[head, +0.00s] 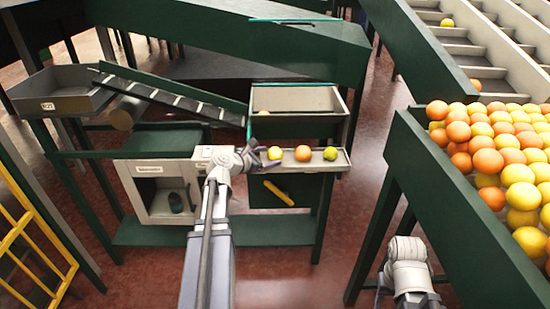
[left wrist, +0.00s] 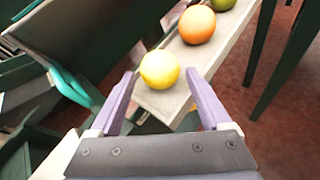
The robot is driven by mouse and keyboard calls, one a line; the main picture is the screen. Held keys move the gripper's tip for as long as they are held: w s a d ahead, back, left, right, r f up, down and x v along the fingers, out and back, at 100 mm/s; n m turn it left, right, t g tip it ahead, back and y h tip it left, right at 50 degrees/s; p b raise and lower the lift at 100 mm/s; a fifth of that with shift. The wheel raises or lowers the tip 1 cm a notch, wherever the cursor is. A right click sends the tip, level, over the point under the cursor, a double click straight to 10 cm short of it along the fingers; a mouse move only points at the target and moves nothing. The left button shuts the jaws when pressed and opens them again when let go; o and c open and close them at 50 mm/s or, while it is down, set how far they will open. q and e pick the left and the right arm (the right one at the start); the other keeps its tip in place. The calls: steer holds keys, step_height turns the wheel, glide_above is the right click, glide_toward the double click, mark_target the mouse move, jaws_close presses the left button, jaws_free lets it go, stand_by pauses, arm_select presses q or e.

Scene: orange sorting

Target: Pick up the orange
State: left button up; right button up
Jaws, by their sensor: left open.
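An orange fruit (head: 303,153) sits in the middle of a narrow grey tray (head: 325,165). A yellow fruit (head: 275,153) lies to its left and a green fruit (head: 331,153) to its right. In the left wrist view the yellow fruit (left wrist: 160,69) is nearest, with the orange fruit (left wrist: 197,24) behind it and the green one (left wrist: 222,3) cut off at the top edge. My left gripper (head: 260,158) is open and empty at the tray's left end. Its fingers (left wrist: 163,95) point toward the yellow fruit, which shows between their tips. My right gripper is not visible.
A grey bin (head: 297,99) stands behind the tray, with a sloped conveyor (head: 170,95) to its left. A white cabinet (head: 160,190) is below left. A large green-sided bin (head: 460,220) full of orange and yellow fruit stands at right.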

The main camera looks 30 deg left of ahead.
arm_select(q)
steer(key=x, duration=0.2)
steer(key=shift+w+f, duration=0.2)
steer(key=shift+w, duration=0.15)
steer(key=shift+c, duration=0.2)
steer(key=c, duration=1.1)
steer(key=shift+c, duration=0.2)
steer(key=shift+r, duration=0.15)
